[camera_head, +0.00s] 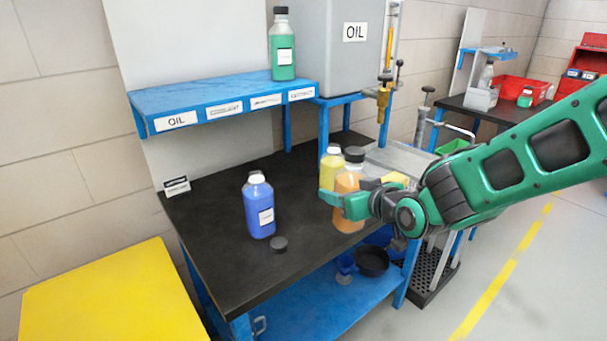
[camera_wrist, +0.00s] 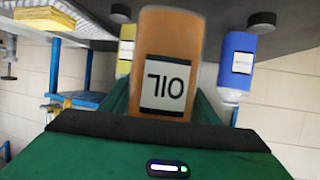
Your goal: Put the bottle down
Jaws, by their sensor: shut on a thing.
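My gripper (camera_head: 345,203) is shut on an orange bottle (camera_head: 349,184) with a black cap, over the right part of the black workbench top (camera_head: 222,262). The bottle is upright. In the wrist view, which is upside down, the orange bottle (camera_wrist: 168,62) shows its OIL label between my fingers. Its base is close to the bench top; I cannot tell whether it touches. A yellow bottle (camera_head: 329,164) stands just behind and left of it, partly hidden. A blue bottle (camera_head: 259,208) without a cap stands further left on the bench.
A loose black cap (camera_head: 279,244) lies near the blue bottle. A green bottle (camera_head: 283,50) stands on the blue OIL shelf (camera_head: 222,92) above. A yellow cabinet top (camera_head: 100,300) is at lower left. The bench's left and front areas have free room.

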